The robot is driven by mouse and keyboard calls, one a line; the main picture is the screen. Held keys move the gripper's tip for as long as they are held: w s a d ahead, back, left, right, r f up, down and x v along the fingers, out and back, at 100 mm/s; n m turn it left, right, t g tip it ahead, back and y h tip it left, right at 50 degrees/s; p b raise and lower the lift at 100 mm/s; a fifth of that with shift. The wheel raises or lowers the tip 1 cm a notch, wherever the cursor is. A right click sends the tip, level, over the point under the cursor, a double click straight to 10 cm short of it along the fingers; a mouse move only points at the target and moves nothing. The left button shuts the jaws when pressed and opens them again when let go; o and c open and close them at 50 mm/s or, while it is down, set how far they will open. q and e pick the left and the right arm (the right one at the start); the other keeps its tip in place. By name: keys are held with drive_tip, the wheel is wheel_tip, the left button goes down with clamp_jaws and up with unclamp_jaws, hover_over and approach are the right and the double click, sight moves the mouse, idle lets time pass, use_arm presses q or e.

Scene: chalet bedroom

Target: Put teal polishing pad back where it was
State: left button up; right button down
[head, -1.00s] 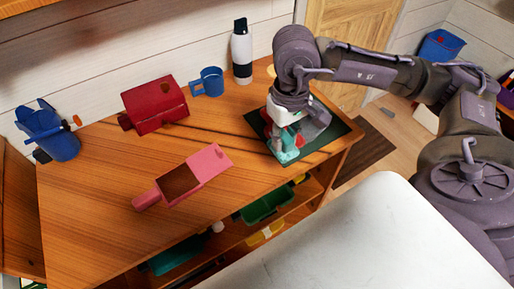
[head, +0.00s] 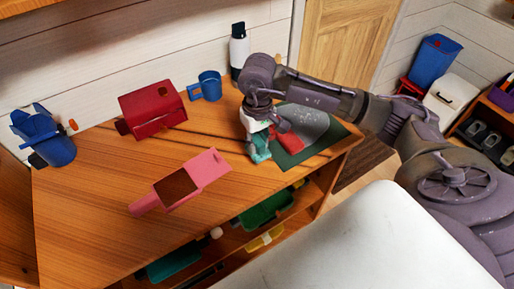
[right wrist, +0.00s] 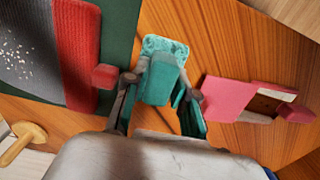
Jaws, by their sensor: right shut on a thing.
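The teal polishing pad (head: 261,154) is in my right gripper (head: 258,138), at the left edge of the dark green mat. In the right wrist view the pad (right wrist: 165,46) sits between the two fingers of the right gripper (right wrist: 161,87), which is shut on its block-like grip. Its speckled teal face reaches out beyond the fingers, over bare wood. I cannot tell whether it touches the table. A red pad (head: 290,141) lies on the mat (head: 325,147), just right of the gripper; it also shows in the right wrist view (right wrist: 78,50). My left gripper is not in view.
A grey speckled sheet (head: 308,122) lies on the mat. The wooden table also holds an open pink box (head: 207,168), a red box (head: 153,108), a blue mug (head: 209,87), a bottle (head: 239,47) and a blue container (head: 52,143). Wood between the pink box and mat is clear.

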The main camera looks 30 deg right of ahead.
wheel_tip(320, 180, down, 4)
drive_tip(key=shift+w+a+r+p, duration=0.1)
drive_tip(key=shift+p, duration=0.45)
drive_tip(key=shift+f, duration=0.2)
drive_tip(key=shift+f+b, duration=0.2)
drive_tip(key=shift+b, duration=0.1)
drive_tip(key=c, duration=0.9)
unclamp_jaws()
drive_tip(key=shift+c, duration=0.2)
drive_tip(key=shift+r, duration=0.15)
